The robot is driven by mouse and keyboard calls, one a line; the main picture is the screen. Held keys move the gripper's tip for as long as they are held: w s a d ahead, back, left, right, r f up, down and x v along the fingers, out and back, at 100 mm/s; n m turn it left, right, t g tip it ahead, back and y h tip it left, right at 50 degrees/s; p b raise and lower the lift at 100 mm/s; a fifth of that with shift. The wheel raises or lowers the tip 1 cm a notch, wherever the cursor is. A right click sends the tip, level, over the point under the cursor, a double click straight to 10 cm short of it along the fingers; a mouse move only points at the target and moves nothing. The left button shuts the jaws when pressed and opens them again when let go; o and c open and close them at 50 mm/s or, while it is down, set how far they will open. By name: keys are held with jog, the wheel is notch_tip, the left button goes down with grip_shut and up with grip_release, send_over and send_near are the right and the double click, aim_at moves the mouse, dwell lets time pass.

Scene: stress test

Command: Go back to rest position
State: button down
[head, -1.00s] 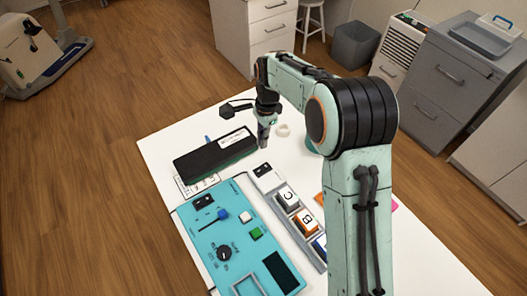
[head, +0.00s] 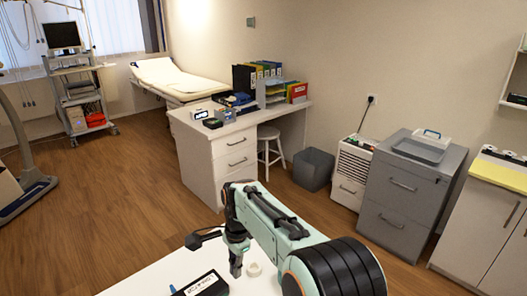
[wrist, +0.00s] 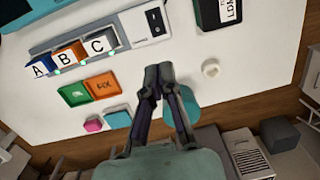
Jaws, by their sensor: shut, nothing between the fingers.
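My gripper (head: 236,262) hangs pointing down over the far end of the white table (head: 150,277) in the head view. A small white ring (wrist: 210,68) lies to the right of the fingertips; in the head view the white ring (head: 255,269) is just right of my gripper. No object touches the fingers.
In the wrist view lettered blocks A (wrist: 40,66), B (wrist: 71,54) and C (wrist: 99,43) sit in a rack. Green (wrist: 75,94) and orange (wrist: 103,86) pads lie below. A black box (wrist: 217,12) is at top. A grey cabinet (head: 405,195) stands beyond the table.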

jog(key=s+d+r+m+t, duration=0.1)
jog(key=s+d+r+t, duration=0.1)
jog(key=d+r, duration=0.55)
jog(key=s+d+r, duration=0.5)
jog(key=s, duration=0.2)
jog(key=s+d+f+n, duration=0.1)
jog(key=s+f+n, duration=0.1)
jog(key=s+n, duration=0.2)
jog(key=s+d+f+n+g, duration=0.1)
jog(key=s+f+n, duration=0.2)
jog(key=s, duration=0.5)
jog(key=s+d+f+n+g, duration=0.1)
jog(key=s+f+n, duration=0.2)
jog(key=s, duration=0.4)
jog(key=shift+d+f+n, duration=0.15)
jog(key=shift+d+n, duration=0.15)
jog(key=shift+n, duration=0.5)
